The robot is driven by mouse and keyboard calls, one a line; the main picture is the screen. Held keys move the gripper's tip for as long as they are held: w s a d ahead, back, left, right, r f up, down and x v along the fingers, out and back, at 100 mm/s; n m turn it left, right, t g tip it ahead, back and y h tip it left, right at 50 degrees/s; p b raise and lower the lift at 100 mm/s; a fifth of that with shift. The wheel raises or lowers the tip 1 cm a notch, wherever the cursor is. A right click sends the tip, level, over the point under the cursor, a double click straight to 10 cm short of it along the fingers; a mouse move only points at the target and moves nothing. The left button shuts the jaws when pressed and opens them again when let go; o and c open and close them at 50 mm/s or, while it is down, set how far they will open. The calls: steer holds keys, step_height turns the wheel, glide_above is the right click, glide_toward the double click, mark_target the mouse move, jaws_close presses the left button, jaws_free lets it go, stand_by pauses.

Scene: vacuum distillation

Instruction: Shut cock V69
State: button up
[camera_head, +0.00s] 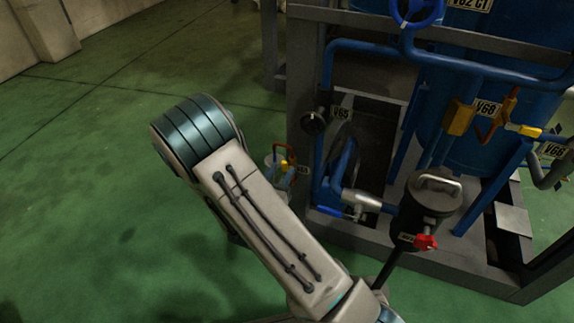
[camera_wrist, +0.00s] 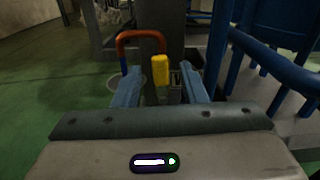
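A small cock with a yellow handle (camera_wrist: 160,70) stands in the middle of the wrist view, beside a bent orange-red pipe (camera_wrist: 126,40). Its yellow handle also shows in the head view (camera_head: 284,164), just past my arm. A small tag (camera_wrist: 175,78) is beside it, too small to read surely; I take this cock for V69. The handle looks upright. My gripper (camera_wrist: 161,82) is open, its two blue fingers on either side of the handle in the picture. I cannot tell whether the handle is between the fingertips or beyond them. No contact shows.
A grey frame post (camera_wrist: 160,18) stands close behind the cock. Blue pipes (camera_wrist: 275,65) run at the right. In the head view, a dark canister with a red knob (camera_head: 426,242) and a blue-handled valve (camera_head: 335,211) stand right of my arm. Green floor (camera_head: 90,170) is clear at left.

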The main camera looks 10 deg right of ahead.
mark_target(284, 166)
steer(key=b+x, duration=0.1)
steer(key=x, duration=0.4)
jaws_close()
